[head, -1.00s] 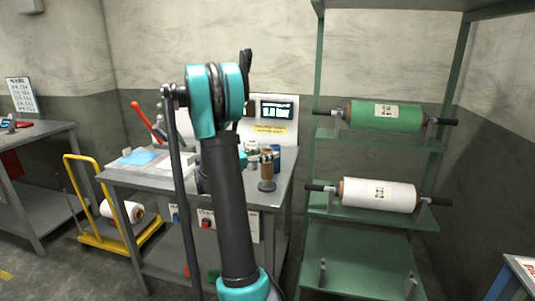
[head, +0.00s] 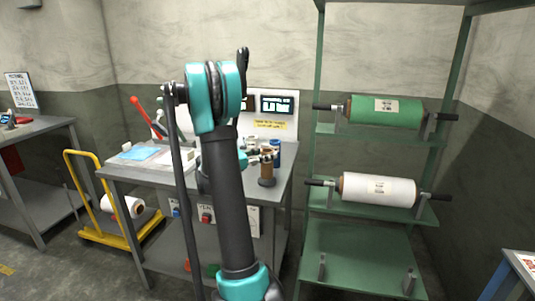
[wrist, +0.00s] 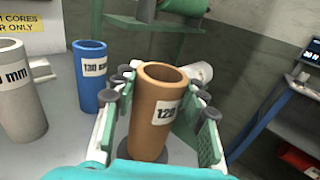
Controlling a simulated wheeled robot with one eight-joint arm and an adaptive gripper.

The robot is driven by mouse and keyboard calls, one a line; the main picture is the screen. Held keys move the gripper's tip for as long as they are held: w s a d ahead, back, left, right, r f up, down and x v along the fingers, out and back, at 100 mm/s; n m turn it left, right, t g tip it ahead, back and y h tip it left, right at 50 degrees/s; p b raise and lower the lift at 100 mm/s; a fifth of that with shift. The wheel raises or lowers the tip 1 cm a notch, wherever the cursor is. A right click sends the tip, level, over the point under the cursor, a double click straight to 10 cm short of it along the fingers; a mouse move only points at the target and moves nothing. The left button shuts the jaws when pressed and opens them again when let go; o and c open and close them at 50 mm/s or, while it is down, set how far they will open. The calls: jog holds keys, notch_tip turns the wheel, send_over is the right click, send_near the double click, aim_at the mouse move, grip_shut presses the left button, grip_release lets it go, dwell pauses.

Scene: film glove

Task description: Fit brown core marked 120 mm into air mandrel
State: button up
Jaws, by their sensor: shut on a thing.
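The brown core (wrist: 160,115) is a hollow tube with a white label that reads about "120" in the wrist view, part of it cut off. It stands upright between the fingers of my gripper (wrist: 163,84), which is shut on it. A dark round base shows under the core. In the head view the brown core (head: 267,170) is near the right side of the workbench, with my gripper (head: 262,155) at its upper part. I cannot make out the air mandrel; my arm hides the middle of the bench.
A blue core (wrist: 90,80) marked about 130 mm and a grey core (wrist: 18,95) stand left of my gripper. The workbench (head: 130,178) also carries a red lever (head: 141,110) and a screen (head: 277,105). A green rack (head: 340,220) with rolls stands right.

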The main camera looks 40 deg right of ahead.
jog(key=shift+f, duration=0.75)
jog(key=o, duration=1.2)
jog(key=shift+o, duration=0.2)
jog(key=shift+a, duration=0.1)
jog(key=w+a, duration=0.2)
jog(key=a, duration=0.9)
jog(key=shift+a, duration=0.35)
